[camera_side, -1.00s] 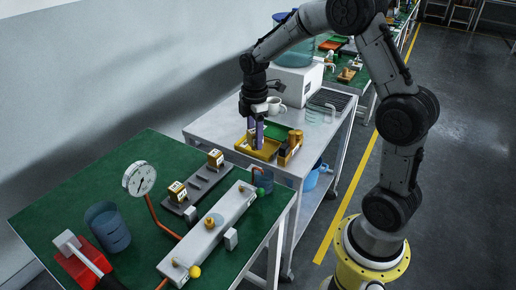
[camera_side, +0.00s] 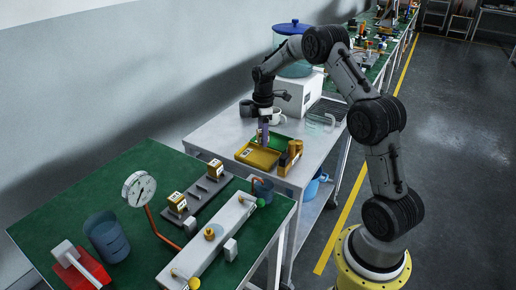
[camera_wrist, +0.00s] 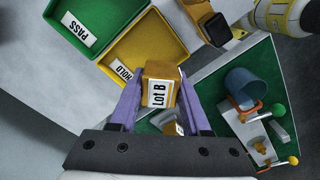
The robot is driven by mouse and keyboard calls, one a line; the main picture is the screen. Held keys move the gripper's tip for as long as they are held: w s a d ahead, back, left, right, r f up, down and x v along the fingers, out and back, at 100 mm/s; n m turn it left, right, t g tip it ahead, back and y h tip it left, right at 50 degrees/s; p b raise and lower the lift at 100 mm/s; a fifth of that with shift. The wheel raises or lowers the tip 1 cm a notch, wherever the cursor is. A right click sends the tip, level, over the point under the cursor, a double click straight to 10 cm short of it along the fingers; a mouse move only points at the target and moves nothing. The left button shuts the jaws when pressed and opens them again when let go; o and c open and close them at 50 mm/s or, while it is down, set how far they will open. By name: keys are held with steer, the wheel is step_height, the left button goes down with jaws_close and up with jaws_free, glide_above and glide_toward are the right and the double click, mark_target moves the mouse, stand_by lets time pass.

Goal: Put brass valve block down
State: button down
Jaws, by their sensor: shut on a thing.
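My gripper (camera_side: 264,138) hangs above the trays on the grey table in the side view. In the wrist view its purple fingers (camera_wrist: 160,82) are shut on the brass valve block (camera_wrist: 158,96), which has a white "Lot B" label. The block is hard to make out in the side view. The yellow HOLD tray (camera_side: 257,158) is below the gripper; it also shows in the wrist view (camera_wrist: 140,45). The green PASS tray (camera_side: 277,142) lies just behind it, and also shows in the wrist view (camera_wrist: 95,25). Neither tray's visible floor holds a block.
Brown and brass pieces (camera_side: 289,157) stand right beside the yellow tray. Two labelled brass blocks (camera_side: 177,201) (camera_side: 215,169) sit on a dark rack on the green table.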

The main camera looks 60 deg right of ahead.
steer(key=w+f, duration=0.1)
steer(key=w+d+f, duration=0.1)
steer(key=f, duration=0.1)
steer(key=shift+w+d+f, duration=0.3)
steer(key=shift+w+f, duration=0.05)
steer(key=shift+w, duration=0.05)
steer(key=shift+w+d+f, duration=0.1)
steer(key=shift+w+f, duration=0.05)
steer(key=shift+f, duration=1.5)
steer(key=shift+f, duration=0.2)
steer(key=shift+c, duration=1.8)
jaws_free()
steer(key=shift+r, duration=0.1)
